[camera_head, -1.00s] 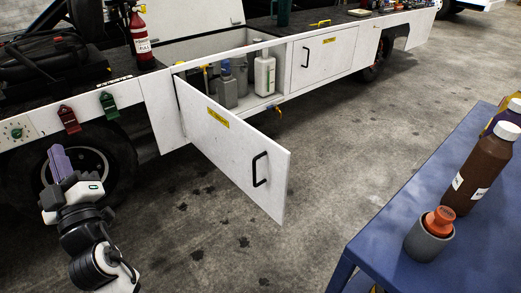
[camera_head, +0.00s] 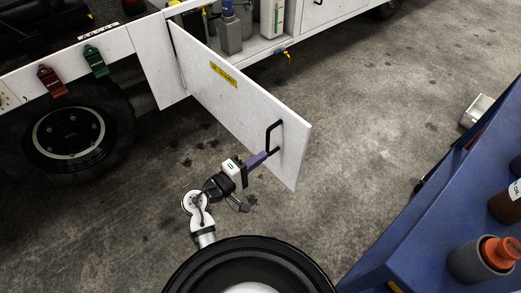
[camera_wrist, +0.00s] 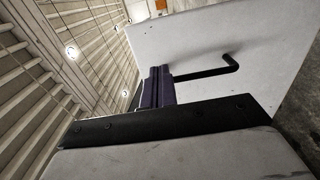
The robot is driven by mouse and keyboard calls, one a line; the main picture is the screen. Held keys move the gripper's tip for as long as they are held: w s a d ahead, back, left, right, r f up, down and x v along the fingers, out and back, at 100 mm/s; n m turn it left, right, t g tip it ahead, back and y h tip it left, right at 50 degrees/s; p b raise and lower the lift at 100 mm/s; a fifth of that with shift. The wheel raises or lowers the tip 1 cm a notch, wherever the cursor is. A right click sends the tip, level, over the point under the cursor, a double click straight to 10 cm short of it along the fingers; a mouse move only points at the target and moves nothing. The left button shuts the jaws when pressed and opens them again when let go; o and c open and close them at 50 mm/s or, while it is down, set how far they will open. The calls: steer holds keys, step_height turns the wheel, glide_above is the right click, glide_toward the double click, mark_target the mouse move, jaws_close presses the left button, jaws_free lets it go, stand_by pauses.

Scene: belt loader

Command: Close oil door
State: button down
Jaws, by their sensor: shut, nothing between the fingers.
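The oil door (camera_head: 235,90) is a white panel with a yellow label, swung wide open from the side of the loader. Its black handle (camera_head: 272,135) is near the free edge. My gripper (camera_head: 262,157), with purple fingers, is shut and empty by the lower end of the handle, at the door's outer face. In the wrist view, the fingers (camera_wrist: 157,88) are together beside the black handle (camera_wrist: 215,72), with the door panel (camera_wrist: 200,40) behind. I cannot tell whether they touch the handle or the panel.
The open compartment holds a grey container (camera_head: 229,36) and a white bottle (camera_head: 271,15). A blue table (camera_head: 440,190) with bottles stands at the right. A wheel (camera_head: 70,133) is at the left. The floor beyond the door's free edge is clear.

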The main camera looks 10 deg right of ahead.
mark_target(295, 132)
steer(key=p+x, duration=0.2)
steer(key=x, duration=0.9)
steer(key=shift+w+d, duration=0.15)
steer(key=shift+w, duration=0.15)
steer(key=shift+w+d, duration=0.1)
steer(key=w+d+n+t+y+b, duration=0.4)
steer(key=w+d+b, duration=0.8)
steer(key=w+d, duration=1.5)
steer(key=shift+w+d+n+t+y, duration=0.25)
steer(key=shift+w+t+y, duration=0.3)
steer(key=shift+w, duration=1)
steer(key=shift+a, duration=0.1)
